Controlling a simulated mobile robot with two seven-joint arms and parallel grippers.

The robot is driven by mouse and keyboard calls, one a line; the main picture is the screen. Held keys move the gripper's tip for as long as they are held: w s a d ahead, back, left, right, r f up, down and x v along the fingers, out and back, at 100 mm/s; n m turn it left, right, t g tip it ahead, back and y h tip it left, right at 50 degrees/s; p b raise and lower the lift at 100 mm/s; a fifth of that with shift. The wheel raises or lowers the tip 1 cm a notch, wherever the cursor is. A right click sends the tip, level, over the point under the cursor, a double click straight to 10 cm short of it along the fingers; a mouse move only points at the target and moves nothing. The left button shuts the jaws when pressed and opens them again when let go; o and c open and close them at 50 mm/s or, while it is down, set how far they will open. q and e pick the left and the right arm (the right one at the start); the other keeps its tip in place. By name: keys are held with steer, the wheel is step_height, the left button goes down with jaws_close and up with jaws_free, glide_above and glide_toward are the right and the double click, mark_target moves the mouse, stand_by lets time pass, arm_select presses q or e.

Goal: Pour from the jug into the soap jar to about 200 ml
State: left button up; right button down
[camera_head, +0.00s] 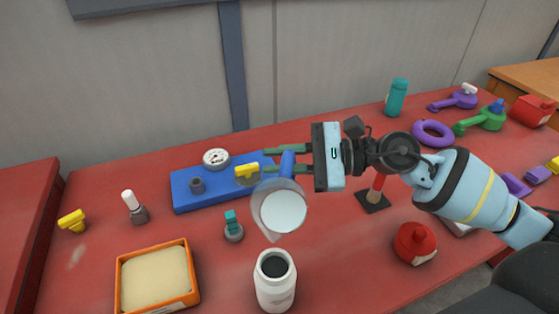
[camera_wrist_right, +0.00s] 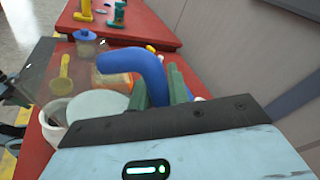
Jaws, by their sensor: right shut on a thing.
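The clear jug (camera_head: 258,208) has a blue handle (camera_head: 287,163) and a pale liquid surface inside. My right gripper (camera_head: 286,161) is shut on this handle and holds the jug above the table. The jug appears tilted, its spout pointing toward the soap jar (camera_head: 276,290), a white open jar with a dark inside. The spout is just behind and above the jar's mouth in the head view; no stream is clear. The right wrist view shows the blue handle (camera_wrist_right: 150,75) between the green fingers and a white jar rim (camera_wrist_right: 50,128) beside the jug.
An orange tray (camera_head: 196,270) of pale material stands left of the jar. Behind the jug lies a blue board (camera_head: 183,200) with a gauge (camera_head: 216,158). A small grey-and-teal item (camera_head: 233,228) is near the jug. A red container (camera_head: 414,243) stands right.

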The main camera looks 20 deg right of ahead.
arm_select(q)
steer(key=shift+s, duration=0.1)
arm_select(e)
steer(key=shift+r, duration=0.15)
steer(key=m, duration=0.2)
steer(key=shift+r+m+y, duration=0.15)
steer(key=shift+m+y, duration=0.15)
steer(key=shift+y, duration=0.1)
arm_select(q)
steer(key=shift+r, duration=0.3)
arm_select(e)
steer(key=shift+s+a+f+m, duration=0.1)
steer(key=shift+s+f+m, duration=0.05)
steer(key=shift+f+m, duration=0.45)
steer(key=shift+s+a+f+m, duration=0.1)
steer(key=shift+f+m, duration=0.4)
steer(key=shift+f, duration=0.3)
steer(key=shift+s+f+m+y, duration=0.2)
steer(key=shift+f+m+y, duration=0.15)
steer(key=shift+m, duration=0.25)
arm_select(q)
steer(key=shift+f, duration=0.6)
steer(key=shift+s, duration=0.15)
